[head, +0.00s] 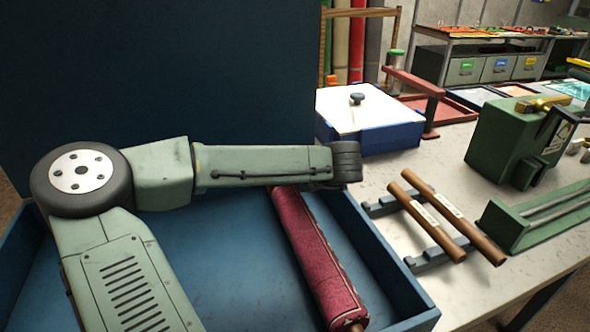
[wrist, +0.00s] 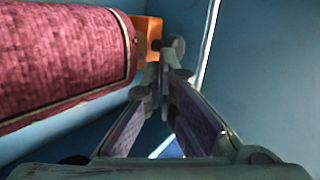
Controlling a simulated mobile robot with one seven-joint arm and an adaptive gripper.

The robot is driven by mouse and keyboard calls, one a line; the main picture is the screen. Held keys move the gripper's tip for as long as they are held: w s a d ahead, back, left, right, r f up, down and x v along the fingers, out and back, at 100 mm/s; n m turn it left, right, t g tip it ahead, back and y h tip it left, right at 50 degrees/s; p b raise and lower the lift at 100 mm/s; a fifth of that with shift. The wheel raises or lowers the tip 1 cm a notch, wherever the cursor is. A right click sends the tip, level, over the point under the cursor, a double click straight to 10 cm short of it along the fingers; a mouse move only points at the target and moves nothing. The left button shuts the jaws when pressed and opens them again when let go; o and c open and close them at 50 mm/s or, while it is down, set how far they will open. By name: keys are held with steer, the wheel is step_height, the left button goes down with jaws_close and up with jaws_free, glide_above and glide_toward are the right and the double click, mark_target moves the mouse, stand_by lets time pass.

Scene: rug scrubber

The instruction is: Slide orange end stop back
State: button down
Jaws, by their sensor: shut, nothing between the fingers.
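The orange end stop (wrist: 149,30) shows in the wrist view at the end of a red rug roll (wrist: 65,60). My gripper (wrist: 165,50) is shut and empty, with its fingertips close beside the orange stop. I cannot tell whether they touch it. In the head view the red rug roll (head: 318,258) lies in a blue tray (head: 215,285). My arm covers its far end there, and the orange stop and my gripper are hidden.
The tray's right wall (head: 380,255) runs beside the roll. On the table to the right are brown rods (head: 440,222) on grey racks, a green machine (head: 515,140) and a blue-and-white box (head: 368,120). The tray floor left of the roll is clear.

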stand_by(0.3)
steer(key=shift+w+f+b, duration=0.15)
steer(key=shift+w+b, duration=0.6)
steer(key=shift+w, duration=0.1)
steer(key=shift+w+a+b, duration=0.25)
steer(key=shift+w+b, duration=0.05)
steer(key=shift+w, duration=0.2)
steer(key=shift+w+a, duration=0.1)
steer(key=shift+a, duration=0.1)
